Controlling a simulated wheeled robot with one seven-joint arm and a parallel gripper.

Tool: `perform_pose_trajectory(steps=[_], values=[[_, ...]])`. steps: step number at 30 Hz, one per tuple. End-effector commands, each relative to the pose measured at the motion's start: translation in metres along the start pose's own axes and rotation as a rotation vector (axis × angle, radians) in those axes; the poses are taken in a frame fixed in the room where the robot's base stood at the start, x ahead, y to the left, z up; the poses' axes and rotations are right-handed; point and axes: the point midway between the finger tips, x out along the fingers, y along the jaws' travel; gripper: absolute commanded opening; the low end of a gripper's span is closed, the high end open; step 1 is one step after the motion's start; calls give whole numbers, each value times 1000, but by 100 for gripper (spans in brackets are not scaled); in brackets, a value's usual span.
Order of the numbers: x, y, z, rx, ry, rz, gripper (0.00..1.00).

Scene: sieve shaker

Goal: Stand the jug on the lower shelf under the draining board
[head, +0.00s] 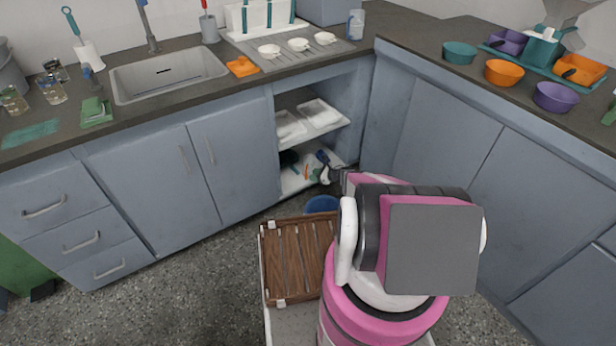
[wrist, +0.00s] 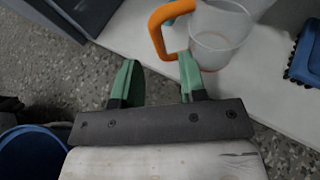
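The clear jug (wrist: 222,40) with an orange handle (wrist: 157,33) is on the white lower shelf (wrist: 125,28), close to its front edge. It looks upright; its top is cut off by the wrist view. In the head view the lower shelf (head: 292,185) lies in the open cupboard bay below the draining board (head: 287,62), with the jug hard to make out. My gripper (wrist: 158,58) has its green fingers apart with nothing between them. The fingertips are beside the handle's lower end; I cannot tell whether they touch it. My gripper also shows small at the shelf front (head: 328,174).
A blue bristled brush (wrist: 304,52) lies right of the jug. A blue bucket (head: 320,204) stands on the floor below the shelf opening. A middle shelf (head: 335,124) with white trays is above. A slatted wooden rack (head: 292,262) is beside my arm. Cupboards flank the bay.

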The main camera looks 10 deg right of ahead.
Motion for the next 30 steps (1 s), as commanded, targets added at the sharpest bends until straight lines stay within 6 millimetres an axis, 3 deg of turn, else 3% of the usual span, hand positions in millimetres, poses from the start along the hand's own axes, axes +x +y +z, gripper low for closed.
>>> perform_pose_trajectory(steps=[3,7,14,17,23,30], values=[[-27,1,1,0,1,-2,38],[-47,1,1,0,0,-1,38],[-65,0,2,4,0,-4,38],[-68,-4,13,42,-1,-45,38],[-79,-30,69,296,-29,-290,38],[-116,-56,145,792,-174,-662,38]])
